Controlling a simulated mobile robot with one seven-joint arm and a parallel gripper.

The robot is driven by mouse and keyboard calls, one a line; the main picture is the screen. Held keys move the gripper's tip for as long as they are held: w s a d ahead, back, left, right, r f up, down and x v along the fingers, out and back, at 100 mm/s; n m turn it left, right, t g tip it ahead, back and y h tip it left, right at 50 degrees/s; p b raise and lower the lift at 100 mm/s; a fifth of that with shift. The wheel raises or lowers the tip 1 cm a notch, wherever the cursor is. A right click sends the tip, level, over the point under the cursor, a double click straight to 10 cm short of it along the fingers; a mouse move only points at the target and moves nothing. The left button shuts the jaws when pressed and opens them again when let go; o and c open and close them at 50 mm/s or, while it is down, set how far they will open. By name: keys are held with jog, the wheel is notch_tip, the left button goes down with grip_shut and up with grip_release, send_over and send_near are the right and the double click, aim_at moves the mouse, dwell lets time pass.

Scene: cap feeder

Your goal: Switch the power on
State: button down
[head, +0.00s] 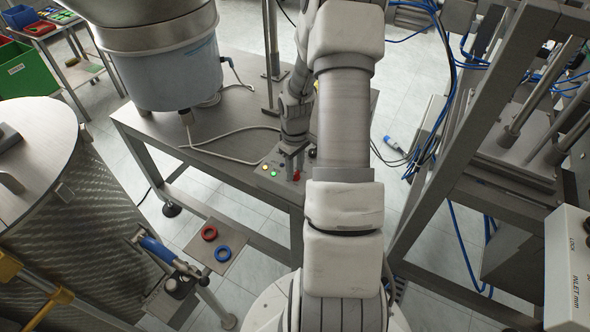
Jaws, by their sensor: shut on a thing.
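A small grey control box (284,183) sits at the front right of the metal table. On it a pale yellow light (264,167) and a green light (273,174) glow at the left, and a red button (296,176) shows at the right. My gripper (291,166) points down over the box, between the green light and the red button. Its fingers are shut on a small part on top of the box, which looks like the power switch. The fingers hide that part, so I cannot tell its position.
The feeder bowl (190,72) stands on the table (222,165) behind and left of the box, with a grey cable across the table top. A red ring (209,233) and a blue ring (223,253) mark a plate at lower left. A metal frame (470,150) stands close on the right.

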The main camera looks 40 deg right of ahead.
jog(key=shift+m+b, duration=0.4)
jog(key=shift+m, duration=1.2)
jog(key=c, duration=0.5)
grip_release()
jog(key=shift+r, duration=0.1)
notch_tip(320, 180, up, 17)
jog(key=shift+r+p, duration=0.1)
jog(key=shift+p, duration=0.8)
